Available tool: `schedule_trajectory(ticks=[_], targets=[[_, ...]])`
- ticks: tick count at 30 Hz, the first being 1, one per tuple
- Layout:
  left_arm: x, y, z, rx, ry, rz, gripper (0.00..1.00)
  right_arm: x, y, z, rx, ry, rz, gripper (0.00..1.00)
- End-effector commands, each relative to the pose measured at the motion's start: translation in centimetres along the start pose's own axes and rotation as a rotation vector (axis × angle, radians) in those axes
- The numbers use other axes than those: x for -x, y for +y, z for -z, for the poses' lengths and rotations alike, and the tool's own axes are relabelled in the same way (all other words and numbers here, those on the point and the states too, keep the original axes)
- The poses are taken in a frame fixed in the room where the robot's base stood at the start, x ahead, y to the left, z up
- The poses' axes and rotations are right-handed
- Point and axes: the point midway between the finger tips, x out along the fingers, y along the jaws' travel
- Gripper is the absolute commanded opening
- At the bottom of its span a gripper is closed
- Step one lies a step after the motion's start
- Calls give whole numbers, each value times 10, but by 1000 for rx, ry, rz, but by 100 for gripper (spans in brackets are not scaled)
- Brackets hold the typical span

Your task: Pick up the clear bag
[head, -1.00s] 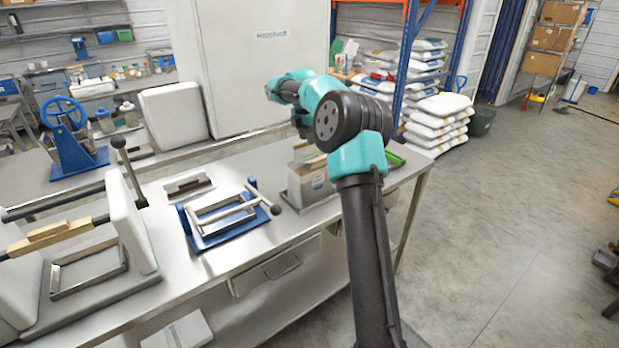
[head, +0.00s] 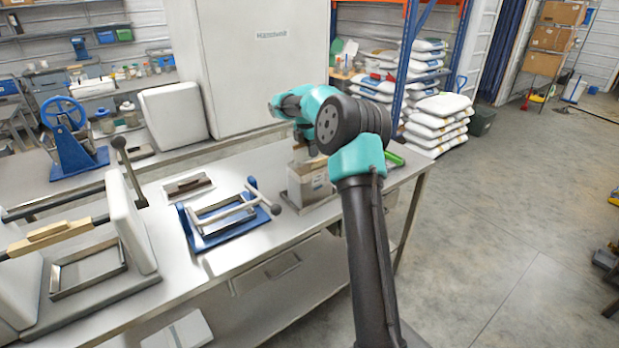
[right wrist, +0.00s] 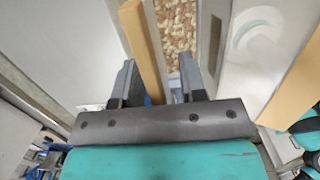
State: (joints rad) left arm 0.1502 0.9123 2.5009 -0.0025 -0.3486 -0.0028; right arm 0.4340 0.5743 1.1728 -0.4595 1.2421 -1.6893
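Below the fingers, the right wrist view shows brown and pale granules (right wrist: 178,30) in a narrow gap beside a tan strip (right wrist: 143,42). I cannot clearly make out a clear bag; whether the granules are in one, I cannot tell. My left gripper is not in view.
A blue-based metal frame with a lever (head: 225,222) stands left of the container. A small tray (head: 187,188) and a large press-like device (head: 143,215) lie farther left. A green item (head: 395,159) sits by the bench's right end.

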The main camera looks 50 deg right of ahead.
Motion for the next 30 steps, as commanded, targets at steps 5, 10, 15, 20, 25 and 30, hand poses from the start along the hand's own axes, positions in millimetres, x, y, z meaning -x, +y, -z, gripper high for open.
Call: schedule_trajectory(ticks=[5,10,15,20,25,30], targets=[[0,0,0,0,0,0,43,0,0,0,0,0,0,35],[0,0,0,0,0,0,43,0,0,0,0,0,0,19],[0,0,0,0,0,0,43,0,0,0,0,0,0,3],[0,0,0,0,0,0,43,0,0,0,0,0,0,0],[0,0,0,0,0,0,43,0,0,0,0,0,0,0],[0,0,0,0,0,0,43,2,0,-1,-1,-2,-4,0]])
